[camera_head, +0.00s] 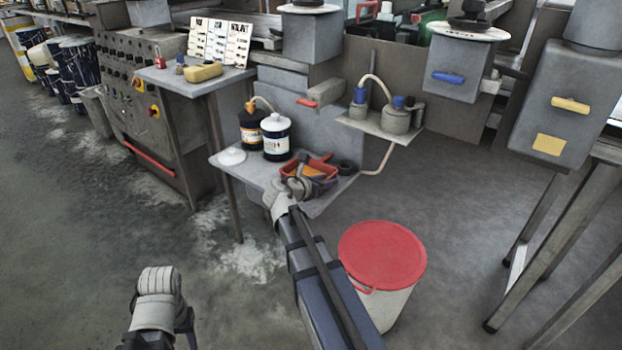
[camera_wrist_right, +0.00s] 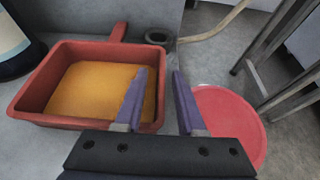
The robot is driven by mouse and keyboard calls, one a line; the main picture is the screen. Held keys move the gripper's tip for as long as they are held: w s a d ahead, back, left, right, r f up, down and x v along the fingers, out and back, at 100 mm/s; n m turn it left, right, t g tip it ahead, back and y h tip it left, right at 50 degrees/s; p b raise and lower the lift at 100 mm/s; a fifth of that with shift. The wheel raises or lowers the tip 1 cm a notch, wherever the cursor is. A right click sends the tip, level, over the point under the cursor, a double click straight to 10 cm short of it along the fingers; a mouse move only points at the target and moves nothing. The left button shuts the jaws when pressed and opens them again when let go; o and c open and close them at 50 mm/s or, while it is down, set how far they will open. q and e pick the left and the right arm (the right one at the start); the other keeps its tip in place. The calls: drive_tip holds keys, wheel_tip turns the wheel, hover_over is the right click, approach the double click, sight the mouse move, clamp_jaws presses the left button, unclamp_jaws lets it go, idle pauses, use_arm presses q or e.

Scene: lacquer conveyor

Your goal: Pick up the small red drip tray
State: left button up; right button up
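The small red drip tray (camera_head: 320,162) sits on the low grey shelf. It has a short handle and an orange-yellow floor, and it fills the left of the right wrist view (camera_wrist_right: 32,95). My right gripper (camera_head: 302,182) is at the tray's near side and hides part of it. In the right wrist view its two fingers (camera_wrist_right: 160,85) are apart, one over the tray's inside and one beyond its right wall. The wall shows between them; contact is not clear. My left gripper (camera_head: 168,310) is low at the left, away from the tray; its fingers are not clear.
A white-labelled bottle (camera_head: 276,138), a dark bottle (camera_head: 250,130) and a white lid (camera_head: 231,157) stand left of the tray. A dark ring (camera_wrist_right: 160,37) lies behind it. A red-lidded bucket (camera_head: 382,255) stands on the floor below right. Open floor lies at left.

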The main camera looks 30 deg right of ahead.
drive_tip(key=shift+x, duration=1.2)
drive_tip(key=shift+c, duration=0.4)
drive_tip(key=shift+a, duration=0.1)
clamp_jaws()
